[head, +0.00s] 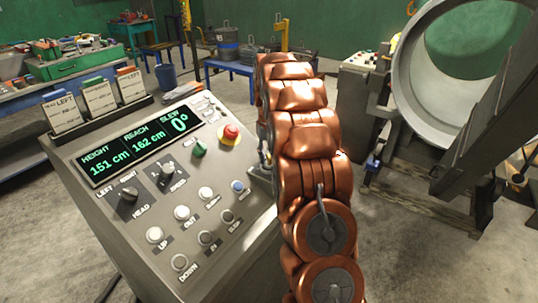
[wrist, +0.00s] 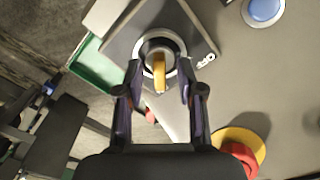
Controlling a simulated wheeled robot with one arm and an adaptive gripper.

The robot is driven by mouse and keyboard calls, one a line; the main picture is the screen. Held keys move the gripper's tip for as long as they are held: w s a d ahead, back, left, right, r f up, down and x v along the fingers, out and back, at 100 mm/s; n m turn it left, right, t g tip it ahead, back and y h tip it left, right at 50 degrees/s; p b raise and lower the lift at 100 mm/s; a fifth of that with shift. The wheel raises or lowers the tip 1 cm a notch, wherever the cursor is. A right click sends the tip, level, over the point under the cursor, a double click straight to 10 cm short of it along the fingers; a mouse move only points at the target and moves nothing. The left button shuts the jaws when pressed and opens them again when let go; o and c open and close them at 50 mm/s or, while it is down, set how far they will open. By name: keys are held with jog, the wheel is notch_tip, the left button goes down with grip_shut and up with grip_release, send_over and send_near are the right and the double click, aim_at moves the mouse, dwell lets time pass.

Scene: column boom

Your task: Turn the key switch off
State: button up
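The key switch (wrist: 146,47) shows in the wrist view as a round silver collar on a grey square plate. A yellow key (wrist: 158,64) sits in it, its bow seen nearly edge-on and lying along the picture's vertical. My gripper (wrist: 160,80) is open, with one finger on each side of the key and a gap visible on both sides. I cannot tell how far the fingertips are above the plate. In the head view my copper arm hides the key and most of the gripper at the right edge of the console (head: 240,262).
The red emergency stop (head: 230,132) on its yellow base also shows beside my gripper in the wrist view (wrist: 238,158). A blue button (wrist: 264,10) lies at upper right there. Knobs, buttons and a display (head: 138,147) cover the console. A large metal ring (head: 408,85) stands to the right.

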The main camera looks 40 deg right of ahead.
jog(key=shift+f, duration=0.35)
grip_shut()
dwell(0.3)
